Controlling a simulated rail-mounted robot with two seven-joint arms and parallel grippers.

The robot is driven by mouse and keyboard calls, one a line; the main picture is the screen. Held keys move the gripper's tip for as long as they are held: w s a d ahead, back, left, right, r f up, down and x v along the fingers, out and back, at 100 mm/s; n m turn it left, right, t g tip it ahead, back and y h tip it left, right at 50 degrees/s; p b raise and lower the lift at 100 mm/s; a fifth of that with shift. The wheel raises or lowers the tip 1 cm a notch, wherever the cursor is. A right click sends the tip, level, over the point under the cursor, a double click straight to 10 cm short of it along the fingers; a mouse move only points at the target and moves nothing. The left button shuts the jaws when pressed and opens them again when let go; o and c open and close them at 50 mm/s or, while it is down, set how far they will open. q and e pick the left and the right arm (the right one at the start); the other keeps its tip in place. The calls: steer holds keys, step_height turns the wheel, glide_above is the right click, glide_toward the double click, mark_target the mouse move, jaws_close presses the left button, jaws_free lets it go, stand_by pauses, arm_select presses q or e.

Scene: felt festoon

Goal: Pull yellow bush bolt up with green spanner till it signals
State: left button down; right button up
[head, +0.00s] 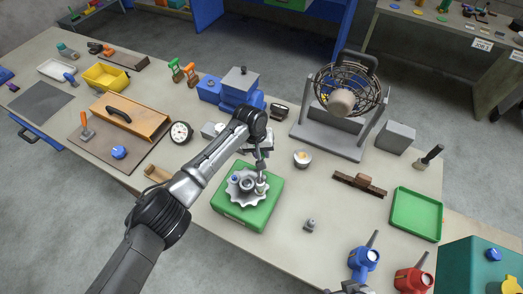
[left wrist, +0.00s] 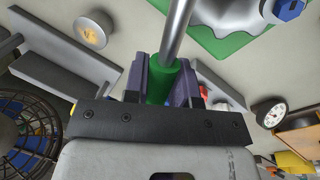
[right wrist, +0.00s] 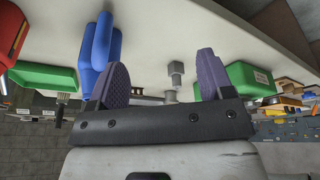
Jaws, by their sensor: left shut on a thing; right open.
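My left gripper (head: 259,152) is shut on the green handle of the spanner (left wrist: 163,82), whose grey shaft runs toward the workpiece. In the head view it stands over a grey scalloped flange (head: 241,193) on a green base (head: 233,216). The spanner's lower end meets the flange's right side. A blue-topped bolt (head: 235,180) sits beside it on the flange and shows in the left wrist view (left wrist: 289,9). I cannot make out the yellow bush bolt; the spanner may hide it. My right gripper (right wrist: 162,80) is open and empty.
A small grey fitting (head: 310,225) stands on the table right of the base. Blue (head: 364,259) and red (head: 412,280) tools stand at the front right.

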arm_select(q)
steer(key=shift+r, duration=0.1)
stand_by(0.3)
steer(key=shift+p, duration=0.45)
steer(key=shift+p, duration=0.35)
steer(key=shift+f+b, duration=0.35)
steer(key=shift+f, duration=0.15)
stand_by(0.5)
steer(key=shift+f+b, duration=0.35)
steer(key=shift+f, duration=0.25)
